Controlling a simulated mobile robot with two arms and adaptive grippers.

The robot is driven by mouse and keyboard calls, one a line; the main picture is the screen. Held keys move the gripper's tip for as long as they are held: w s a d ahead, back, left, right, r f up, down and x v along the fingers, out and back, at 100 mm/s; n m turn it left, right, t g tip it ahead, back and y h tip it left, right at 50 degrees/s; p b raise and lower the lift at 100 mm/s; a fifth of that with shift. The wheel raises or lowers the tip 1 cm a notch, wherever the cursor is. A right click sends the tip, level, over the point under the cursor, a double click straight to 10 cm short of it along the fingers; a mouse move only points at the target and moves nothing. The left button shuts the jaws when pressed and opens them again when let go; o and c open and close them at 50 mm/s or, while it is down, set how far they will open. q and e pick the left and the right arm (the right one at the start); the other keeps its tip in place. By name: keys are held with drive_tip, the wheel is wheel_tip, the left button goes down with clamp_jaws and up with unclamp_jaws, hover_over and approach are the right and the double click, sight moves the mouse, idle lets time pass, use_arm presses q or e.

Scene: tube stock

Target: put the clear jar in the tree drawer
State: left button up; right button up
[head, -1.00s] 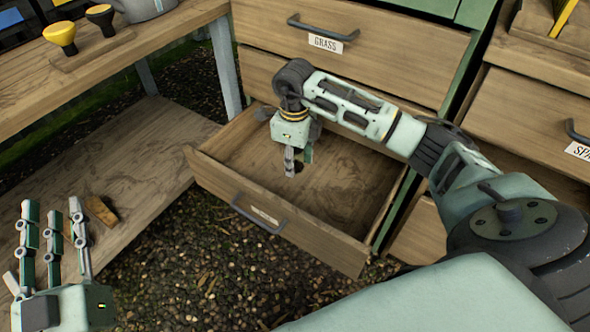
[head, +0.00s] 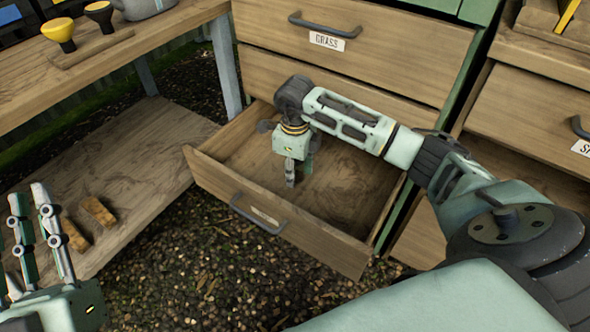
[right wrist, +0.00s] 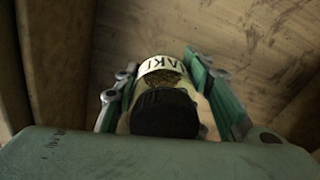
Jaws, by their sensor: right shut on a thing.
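My right gripper (head: 291,175) points down inside an open wooden drawer (head: 325,243). In the right wrist view the right gripper (right wrist: 165,85) is shut on the clear jar (right wrist: 163,80), which has a black lid and a pale label with partly visible letters. The jar lies between the two green fingers, over the drawer's wooden floor; whether it touches the floor I cannot tell. In the head view the jar is mostly hidden by the gripper. The drawer's own label is too small to read. My left gripper (head: 38,235) is at the lower left, fingers apart and empty.
A closed drawer marked GRASS (head: 385,40) is above, and another cabinet (head: 530,110) stands at the right. The rest of the open drawer looks clear.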

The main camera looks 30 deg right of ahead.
drive_tip(key=shift+f, duration=0.4)
drive_tip(key=o, duration=1.4)
use_arm(q)
drive_tip(key=shift+s+r+t+h, duration=0.4)
drive_tip(key=shift+s+r+t, duration=0.1)
drive_tip(key=shift+s+r, duration=0.25)
use_arm(e)
drive_tip(key=shift+o, duration=0.2)
use_arm(q)
drive_tip(key=shift+w, duration=0.1)
use_arm(e)
wheel_tip(320, 180, up, 7)
drive_tip(key=shift+f+p, duration=0.15)
drive_tip(key=shift+p, duration=0.95)
wheel_tip(320, 180, up, 6)
drive_tip(key=shift+r+p, duration=0.1)
drive_tip(key=shift+p, duration=0.75)
use_arm(q)
drive_tip(key=w+a+f+g+y, duration=0.1)
drive_tip(key=w+f+g+y, duration=0.1)
drive_tip(key=f+g, duration=0.3)
drive_tip(key=w+f+g+y, duration=0.1)
drive_tip(key=f+g, duration=0.5)
drive_tip(key=f, duration=0.8)
drive_tip(key=shift+w+a+f+y, duration=0.15)
drive_tip(key=shift+w+a+y, duration=0.25)
drive_tip(key=shift+y, duration=0.3)
use_arm(e)
drive_tip(key=shift+r, duration=0.15)
